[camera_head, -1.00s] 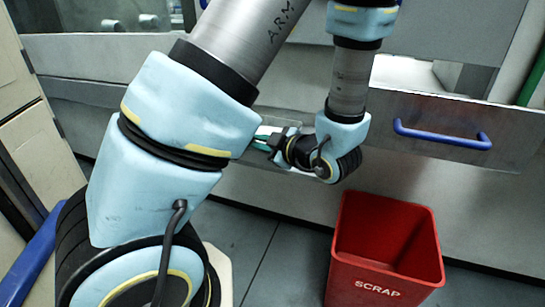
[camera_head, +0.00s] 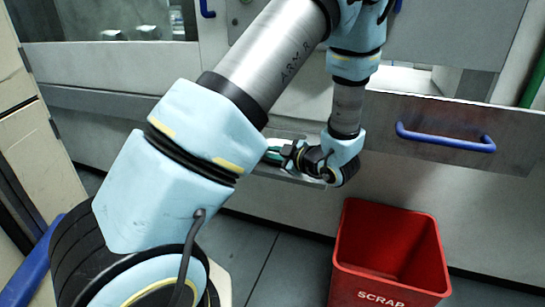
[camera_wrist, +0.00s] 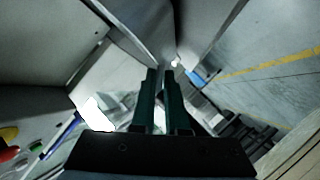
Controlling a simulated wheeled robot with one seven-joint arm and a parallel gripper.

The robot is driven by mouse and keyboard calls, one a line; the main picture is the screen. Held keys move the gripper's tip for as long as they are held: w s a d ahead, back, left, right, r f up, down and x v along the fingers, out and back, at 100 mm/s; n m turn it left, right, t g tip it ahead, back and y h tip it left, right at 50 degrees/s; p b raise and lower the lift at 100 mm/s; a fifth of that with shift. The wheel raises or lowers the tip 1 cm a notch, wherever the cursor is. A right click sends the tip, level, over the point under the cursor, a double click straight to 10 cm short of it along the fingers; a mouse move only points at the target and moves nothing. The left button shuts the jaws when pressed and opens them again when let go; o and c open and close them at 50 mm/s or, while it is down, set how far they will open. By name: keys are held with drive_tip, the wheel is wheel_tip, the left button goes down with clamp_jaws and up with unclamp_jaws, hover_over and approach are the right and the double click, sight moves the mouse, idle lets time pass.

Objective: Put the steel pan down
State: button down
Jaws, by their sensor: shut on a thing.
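My gripper (camera_head: 274,156) is low in front of the grey machine, near the middle of the head view, partly hidden by my wrist. In the wrist view its two dark green fingers (camera_wrist: 160,72) are close together, with a thin grey edge between them. The steel pan (camera_head: 290,178) shows in the head view only as a narrow grey metal strip beside and below my gripper. In the wrist view a grey metal sheet (camera_wrist: 145,25) beyond the fingertips seems to be part of it. Most of the pan is hidden, and I cannot tell whether it touches anything beneath.
A red scrap bin (camera_head: 390,250) stands open on the floor at lower right. A drawer front with a blue handle (camera_head: 445,139) is above it. A beige cabinet (camera_head: 25,125) borders the left. Dark floor (camera_head: 290,250) is clear between my arm and the bin.

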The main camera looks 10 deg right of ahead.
drive_tip(key=shift+w+d+f, duration=0.1)
drive_tip(key=shift+w+f, duration=0.1)
drive_tip(key=shift+f, duration=0.15)
drive_tip(key=shift+r, duration=0.1)
drive_tip(key=c, duration=0.9)
unclamp_jaws()
drive_tip(key=shift+s+d, duration=0.1)
drive_tip(key=shift+s, duration=0.05)
drive_tip(key=p+v, duration=0.2)
drive_tip(key=v, duration=0.9)
drive_tip(key=shift+s+d+r, duration=0.15)
drive_tip(key=shift+s, duration=0.2)
